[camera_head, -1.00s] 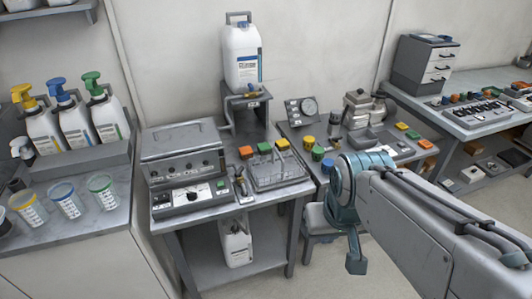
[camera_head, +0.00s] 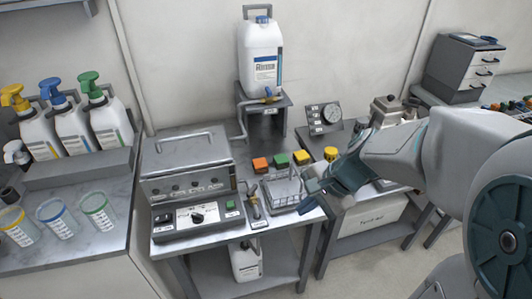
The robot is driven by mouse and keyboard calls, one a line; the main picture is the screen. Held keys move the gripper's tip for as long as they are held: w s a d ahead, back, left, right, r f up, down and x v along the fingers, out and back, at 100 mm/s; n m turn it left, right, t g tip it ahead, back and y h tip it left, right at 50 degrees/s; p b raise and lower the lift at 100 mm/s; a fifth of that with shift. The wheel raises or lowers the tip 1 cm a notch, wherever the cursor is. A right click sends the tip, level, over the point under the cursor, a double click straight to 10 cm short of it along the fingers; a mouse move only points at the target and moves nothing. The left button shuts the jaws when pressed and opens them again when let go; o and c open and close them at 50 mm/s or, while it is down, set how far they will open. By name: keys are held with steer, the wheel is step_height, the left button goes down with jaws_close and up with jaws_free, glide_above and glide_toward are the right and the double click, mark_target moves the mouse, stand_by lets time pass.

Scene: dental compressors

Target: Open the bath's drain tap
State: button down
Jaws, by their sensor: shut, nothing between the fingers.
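The bath (camera_head: 188,165) is a grey metal box with a closed, handled lid, standing on the left part of the bench. A small tap with an upright lever (camera_head: 254,203), which looks like the drain tap, stands at the bath's front right corner above a small label. Whether it is open or shut is too small to tell. My gripper (camera_head: 308,196) is shut and empty, to the right of the tap and apart from it in the picture, by the wire basket's right side. My arm comes in from the right.
A wire basket (camera_head: 284,193) sits right of the tap, with orange, green and yellow blocks (camera_head: 281,160) behind it. A control box (camera_head: 198,217) fronts the bath. A rinse canister (camera_head: 261,58) with its own tap (camera_head: 268,97) stands behind. A white canister (camera_head: 246,261) is below.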

steer(key=w+f+m+y, duration=0.2)
steer(key=w+f+m, duration=0.1)
steer(key=w+m, duration=0.3)
steer(key=m+t+y, duration=0.1)
steer(key=m+t, duration=0.2)
steer(key=m, duration=0.4)
glide_toward(252, 192)
steer(key=f, duration=0.1)
steer(key=w+d+f, duration=0.1)
steer(key=f, duration=0.1)
steer(key=w+f, duration=0.1)
steer(key=f, duration=0.1)
steer(key=shift+d+f+b, duration=0.2)
steer(key=shift+b, duration=0.15)
steer(key=w+a, duration=0.1)
steer(key=a+p, duration=0.1)
steer(key=a, duration=0.1)
steer(key=shift+w, duration=0.4)
steer(key=shift+w+a+f, duration=0.1)
steer(key=shift+w+a, duration=0.15)
steer(key=shift+a, duration=0.2)
